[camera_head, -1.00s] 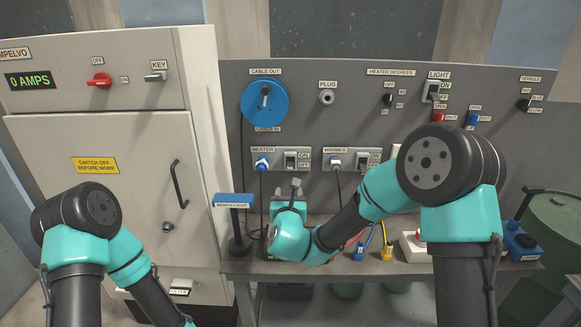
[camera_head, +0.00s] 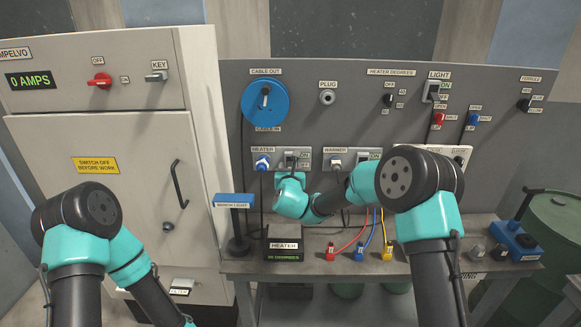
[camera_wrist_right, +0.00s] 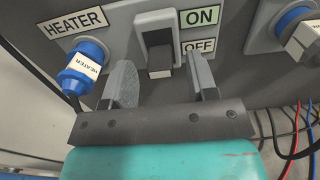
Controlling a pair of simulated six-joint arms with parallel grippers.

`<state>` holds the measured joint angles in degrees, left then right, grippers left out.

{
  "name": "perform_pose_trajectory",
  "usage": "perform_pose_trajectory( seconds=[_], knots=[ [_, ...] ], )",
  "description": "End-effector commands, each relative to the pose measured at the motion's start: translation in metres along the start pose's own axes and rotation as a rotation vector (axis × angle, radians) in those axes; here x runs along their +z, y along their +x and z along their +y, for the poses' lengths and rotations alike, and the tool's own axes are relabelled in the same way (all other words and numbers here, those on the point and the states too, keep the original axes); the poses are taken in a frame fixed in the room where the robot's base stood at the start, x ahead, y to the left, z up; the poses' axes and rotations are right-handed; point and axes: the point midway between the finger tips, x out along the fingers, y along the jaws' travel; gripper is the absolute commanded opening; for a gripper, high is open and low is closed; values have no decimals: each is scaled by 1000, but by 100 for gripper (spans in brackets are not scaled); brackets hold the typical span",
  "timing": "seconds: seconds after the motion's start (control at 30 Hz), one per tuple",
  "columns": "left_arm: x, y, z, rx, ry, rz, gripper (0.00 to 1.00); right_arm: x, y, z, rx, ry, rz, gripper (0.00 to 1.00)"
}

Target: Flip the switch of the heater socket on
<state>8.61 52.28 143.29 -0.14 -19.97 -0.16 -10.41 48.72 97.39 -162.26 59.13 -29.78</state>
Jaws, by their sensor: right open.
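The heater socket panel (camera_head: 259,153) is on the grey back wall, with a blue plug in it at its left. Its rocker switch (camera_wrist_right: 159,52) shows in the right wrist view beside the ON and OFF labels, and its lower part looks pushed out. My right gripper (camera_wrist_right: 163,75) is open and empty, its two fingers on either side of and just below the switch. I cannot tell whether they touch the panel. In the head view the right gripper (camera_head: 291,168) covers part of the heater switch. My left arm is at the lower left, its gripper out of view.
The warmer socket (camera_head: 336,161) with its own switch is just right of the heater panel. The bench light (camera_head: 234,201) stands at the left. The heater box (camera_head: 284,245) and red, blue and yellow cable plugs (camera_head: 359,254) lie on the bench below.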

Motion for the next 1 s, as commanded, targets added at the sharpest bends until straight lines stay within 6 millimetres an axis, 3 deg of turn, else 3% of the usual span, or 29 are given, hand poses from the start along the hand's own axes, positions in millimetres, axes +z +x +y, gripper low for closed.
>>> perform_pose_trajectory(
  seconds=[0.2, 0.57, 1.0],
  knots=[
    [0, 0, 0, 0, 0, 0, 50, 0, 19, 0, 0, 1, 0, 53],
    [0, 0, 0, 0, 0, 0, 50, 0, 22, 0, 0, 0, 0, 52],
    [0, 0, 0, 0, 0, 0, 50, 0, 22, 0, 0, 0, 0, 10]
  ],
)
